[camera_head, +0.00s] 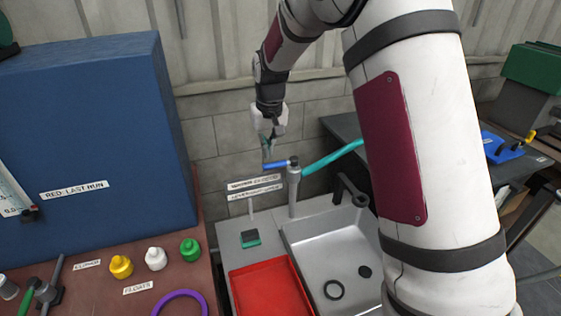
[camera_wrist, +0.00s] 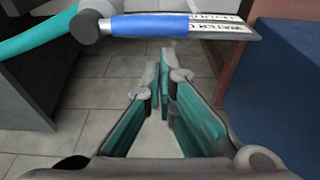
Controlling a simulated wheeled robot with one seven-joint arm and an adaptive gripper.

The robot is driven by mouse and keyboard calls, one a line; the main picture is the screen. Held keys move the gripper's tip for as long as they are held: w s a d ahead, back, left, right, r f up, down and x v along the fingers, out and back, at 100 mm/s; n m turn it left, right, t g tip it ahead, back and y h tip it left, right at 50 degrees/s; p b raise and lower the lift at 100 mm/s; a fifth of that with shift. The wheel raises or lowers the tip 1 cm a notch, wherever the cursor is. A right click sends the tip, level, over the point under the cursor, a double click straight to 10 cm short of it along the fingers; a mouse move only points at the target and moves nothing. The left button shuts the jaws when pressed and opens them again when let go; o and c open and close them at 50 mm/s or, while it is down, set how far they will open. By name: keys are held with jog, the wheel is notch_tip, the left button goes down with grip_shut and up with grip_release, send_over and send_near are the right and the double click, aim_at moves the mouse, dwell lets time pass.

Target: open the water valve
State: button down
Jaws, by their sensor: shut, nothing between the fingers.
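The water valve is a grey post (camera_head: 294,190) at the sink's back left corner, with a blue lever (camera_head: 276,164) pointing left from its top. A teal hose (camera_head: 333,156) runs from the post to the right. In the wrist view the blue lever (camera_wrist: 160,25) lies across the top, beyond my fingertips, with the teal hose (camera_wrist: 38,38) at left. My gripper (camera_head: 267,150) points down at the lever's left end. Its teal-padded fingers (camera_wrist: 163,72) are shut and empty. I cannot tell whether they touch the lever.
A label sign (camera_head: 254,187) stands just below and left of the lever; its lower text is unclear. A sink (camera_head: 325,250), a black faucet (camera_head: 350,190) and a red tray (camera_head: 268,290) are nearby. A large blue cabinet (camera_head: 95,120) stands left. Colored knobs (camera_head: 155,259) sit on the left bench.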

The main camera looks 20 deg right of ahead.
aim_at(271, 164)
jog(key=shift+f, duration=0.1)
notch_tip(271, 164, down, 4)
jog(key=shift+r+b, duration=0.25)
jog(key=shift+b, duration=0.25)
dwell(0.4)
jog(key=shift+s, duration=0.1)
jog(key=shift+s+p, duration=0.55)
jog(key=shift+s, duration=0.4)
jog(key=shift+s+a+r+p, duration=0.1)
jog(key=shift+s+p, duration=0.45)
jog(key=shift+s, duration=0.15)
